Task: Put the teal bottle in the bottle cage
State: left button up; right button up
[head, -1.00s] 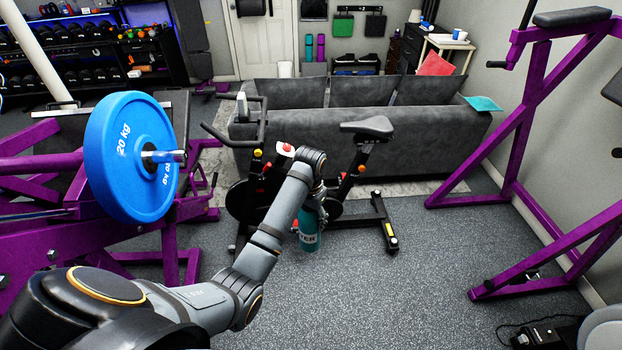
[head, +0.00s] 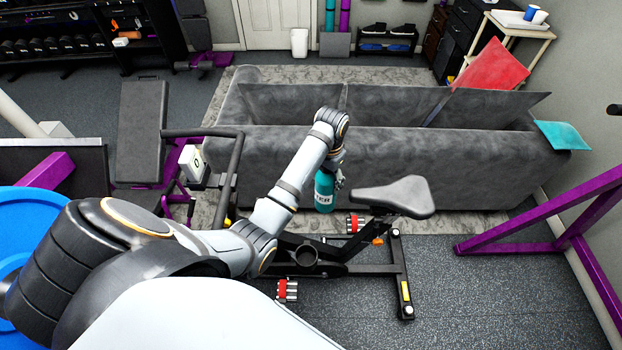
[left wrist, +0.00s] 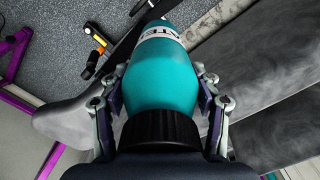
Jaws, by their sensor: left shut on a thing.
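My arm hides part of the bike. My right gripper is out of view.
A grey sofa (head: 430,165) stands close behind the bike. The handlebar (head: 237,165) rises left of the bottle. A purple rack (head: 545,220) stands at right, and a blue weight plate (head: 15,222) at near left. Floor (head: 490,290) right of the bike is clear.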

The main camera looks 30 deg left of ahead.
pick_arm(q)
jog(key=s+f+m+b, duration=0.2)
jog(key=s+f, duration=0.2)
jog(key=f, duration=0.5)
jog(key=s+f+m+b, duration=0.2)
jog(key=s+f+m, duration=0.1)
jog(key=f, duration=0.6)
jog(key=s+f+m+b, duration=0.2)
jog(key=s+f, duration=0.3)
jog(key=f, duration=0.4)
jog(key=shift+f, duration=0.35)
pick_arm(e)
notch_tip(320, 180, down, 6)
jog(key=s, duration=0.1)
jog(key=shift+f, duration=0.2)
pick_arm(q)
jog(key=shift+d, duration=0.1)
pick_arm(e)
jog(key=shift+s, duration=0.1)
pick_arm(q)
jog(key=o, duration=1.6)
jog(key=shift+f, duration=0.1)
jog(key=shift+c, duration=0.2)
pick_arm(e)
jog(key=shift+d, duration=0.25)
